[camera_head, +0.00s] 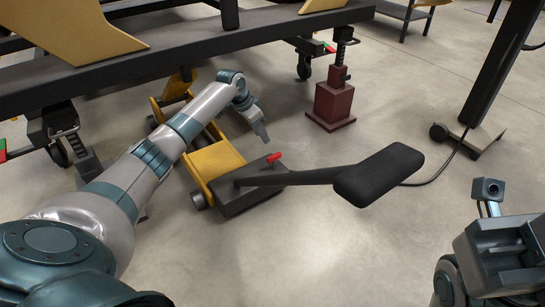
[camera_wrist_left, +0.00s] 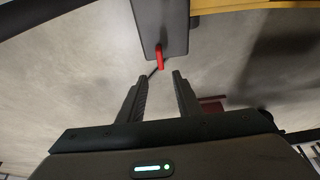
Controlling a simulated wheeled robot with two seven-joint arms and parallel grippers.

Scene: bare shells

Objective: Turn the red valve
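The red valve (camera_head: 273,157) is a small red lever on a dark block of the yellow floor jack. In the left wrist view the valve (camera_wrist_left: 159,57) hangs from the grey block's end, just beyond the fingertips and roughly centred on the gap. My left gripper (camera_head: 262,132) is above and slightly left of the valve, pointing down. In the left wrist view its fingers (camera_wrist_left: 160,76) are apart with nothing between them, and they appear not to touch the valve. Part of my right arm (camera_head: 495,255) shows at the lower right; its fingers cannot be made out.
The yellow floor jack (camera_head: 217,158) has a long black handle with a padded end (camera_head: 378,174) reaching right. A dark red jack stand (camera_head: 331,103) stands behind. A dark frame (camera_head: 180,50) spans the back. A black post on a wheeled base (camera_head: 470,138) stands right. The front floor is clear.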

